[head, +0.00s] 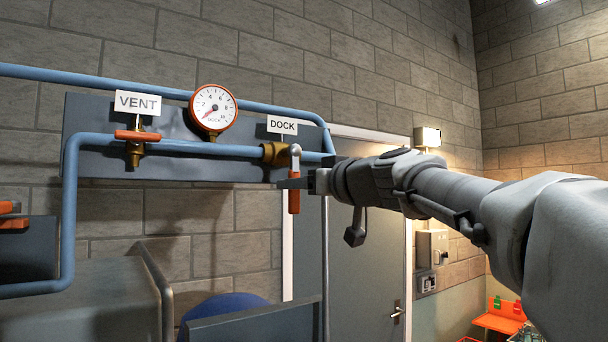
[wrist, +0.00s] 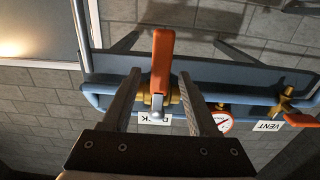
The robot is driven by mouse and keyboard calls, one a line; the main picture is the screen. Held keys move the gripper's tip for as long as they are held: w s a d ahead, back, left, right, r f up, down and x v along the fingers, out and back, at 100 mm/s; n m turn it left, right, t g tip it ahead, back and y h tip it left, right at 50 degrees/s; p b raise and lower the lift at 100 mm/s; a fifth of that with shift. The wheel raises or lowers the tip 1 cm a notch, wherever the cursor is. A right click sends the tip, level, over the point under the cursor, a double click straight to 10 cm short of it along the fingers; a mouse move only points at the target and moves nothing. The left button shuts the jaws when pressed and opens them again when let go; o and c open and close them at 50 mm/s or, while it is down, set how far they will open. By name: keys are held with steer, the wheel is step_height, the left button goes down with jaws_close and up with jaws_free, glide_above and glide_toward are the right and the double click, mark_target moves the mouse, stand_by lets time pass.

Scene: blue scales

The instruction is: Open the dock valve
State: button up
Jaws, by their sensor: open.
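The dock valve (head: 275,153) is a brass body on the blue pipe under the white DOCK label (head: 282,125). Its lever has a grey metal root and an orange grip (head: 294,200) that hangs straight down, across the pipe. My gripper (head: 287,183) is at the lever, reaching in from the right. In the wrist view, which is turned upside down, the orange grip (wrist: 162,58) stands between the two open fingers of my gripper (wrist: 160,78). A gap shows on each side, so neither finger appears to touch it.
The vent valve (head: 137,135), with a level orange handle, sits left on the same pipe under the VENT label. A round gauge (head: 213,108) between the valves has its needle near the low end. A grey door (head: 365,240) is behind my arm. A blue-grey panel backs the pipes.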

steer(key=shift+p+x, duration=0.3)
steer(key=shift+x, duration=0.9)
jaws_close()
stand_by(0.6)
